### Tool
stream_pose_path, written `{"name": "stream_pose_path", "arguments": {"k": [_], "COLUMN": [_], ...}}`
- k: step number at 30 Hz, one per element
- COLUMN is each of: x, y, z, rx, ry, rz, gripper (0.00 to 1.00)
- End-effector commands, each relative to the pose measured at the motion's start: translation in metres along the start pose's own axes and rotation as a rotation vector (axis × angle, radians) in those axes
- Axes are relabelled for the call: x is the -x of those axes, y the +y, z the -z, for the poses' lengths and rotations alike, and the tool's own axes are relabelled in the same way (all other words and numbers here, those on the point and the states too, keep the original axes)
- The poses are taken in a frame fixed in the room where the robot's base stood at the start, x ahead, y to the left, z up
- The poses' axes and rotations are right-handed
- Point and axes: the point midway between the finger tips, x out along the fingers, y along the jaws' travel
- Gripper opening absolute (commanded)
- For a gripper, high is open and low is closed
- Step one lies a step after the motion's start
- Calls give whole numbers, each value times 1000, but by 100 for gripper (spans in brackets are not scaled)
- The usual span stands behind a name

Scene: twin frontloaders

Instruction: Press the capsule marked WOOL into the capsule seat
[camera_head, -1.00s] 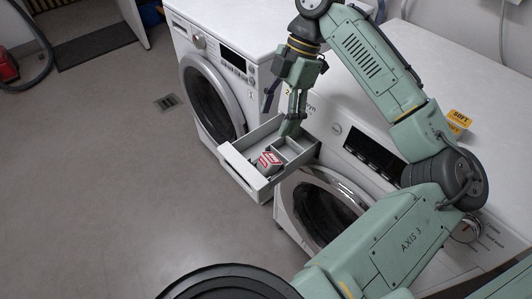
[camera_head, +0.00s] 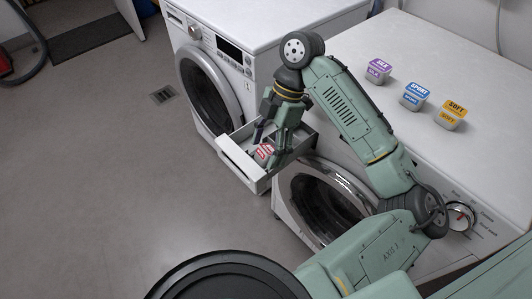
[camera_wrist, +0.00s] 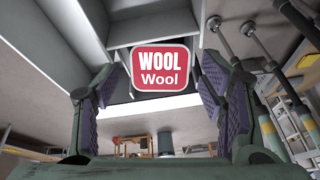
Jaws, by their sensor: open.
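The WOOL capsule (camera_head: 265,151), with a red and white label, sits in the pulled-out drawer (camera_head: 238,167) of the right machine. In the wrist view its WOOL label (camera_wrist: 160,68) faces the camera, centred between the finger pads. My gripper (camera_head: 271,138) is open at the drawer, close to the capsule. In the wrist view the gripper's purple-padded fingers (camera_wrist: 155,90) stand either side of the label, with a gap on each side. The capsule seat cannot be made out; my fingers and the capsule cover part of the drawer's inside.
Capsules marked SILK (camera_head: 378,71), SPORT (camera_head: 414,96) and SOFT (camera_head: 450,115) stand on the right machine's top. The left machine (camera_head: 210,85) stands close beside the drawer. Grey drawer walls (camera_wrist: 115,30) border the gripper. Floor in front of the drawer is clear.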

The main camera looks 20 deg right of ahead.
Motion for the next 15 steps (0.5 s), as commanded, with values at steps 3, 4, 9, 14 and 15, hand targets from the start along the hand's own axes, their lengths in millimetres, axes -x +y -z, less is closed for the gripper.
{"name": "stream_pose_path", "arguments": {"k": [3,4,9,14,15], "x": [0,0,0,0,0], "y": [0,0,0,0,0], "z": [0,0,0,0,0], "rx": [-1,0,0,0,0], "ry": [0,0,0,0,0], "rz": [0,0,0,0,0], "gripper": [64,64,54,44,41]}}
